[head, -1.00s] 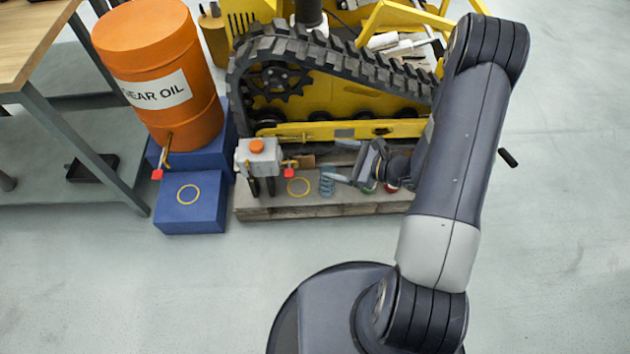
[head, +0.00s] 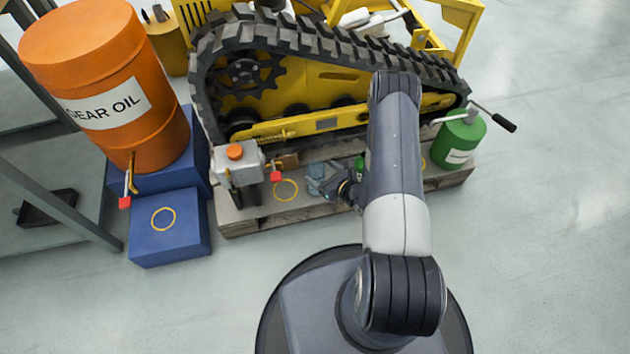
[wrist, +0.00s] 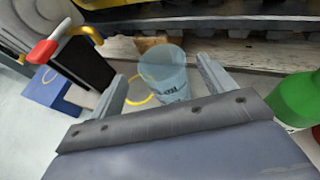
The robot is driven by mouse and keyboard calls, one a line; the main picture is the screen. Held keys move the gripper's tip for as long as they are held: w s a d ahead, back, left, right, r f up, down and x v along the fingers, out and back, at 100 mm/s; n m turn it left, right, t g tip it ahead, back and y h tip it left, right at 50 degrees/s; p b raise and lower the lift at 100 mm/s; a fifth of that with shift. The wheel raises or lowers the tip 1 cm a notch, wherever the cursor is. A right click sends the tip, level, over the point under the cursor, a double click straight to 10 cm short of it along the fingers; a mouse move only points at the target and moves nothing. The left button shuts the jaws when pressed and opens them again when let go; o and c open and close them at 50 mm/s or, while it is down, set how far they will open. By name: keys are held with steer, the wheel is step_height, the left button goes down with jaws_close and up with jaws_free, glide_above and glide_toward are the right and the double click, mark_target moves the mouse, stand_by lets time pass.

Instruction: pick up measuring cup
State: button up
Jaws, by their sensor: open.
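The measuring cup (wrist: 165,76) is a clear bluish cup with dark markings. In the wrist view it stands on the pallet, between and just beyond the two fingers of my gripper (wrist: 166,90). The fingers are spread apart, with visible space on both sides of the cup. A yellow ring (wrist: 139,98) on the pallet shows beside the cup.
A grey tank with an orange cap (head: 237,163) and red-handled tap stands left of my gripper. Green containers stand on the right, one with a crank (head: 459,137). The yellow tracked carrier (head: 330,90) rises behind.

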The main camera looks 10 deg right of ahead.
mark_target(311, 165)
steer(key=shift+b+x, duration=1)
steer(key=shift+x, duration=2.1)
steer(key=shift+d+f, duration=0.1)
steer(key=shift+f, duration=0.05)
steer(key=shift+c, duration=0.4)
steer(key=c, duration=1.2)
steer(key=shift+c, duration=0.2)
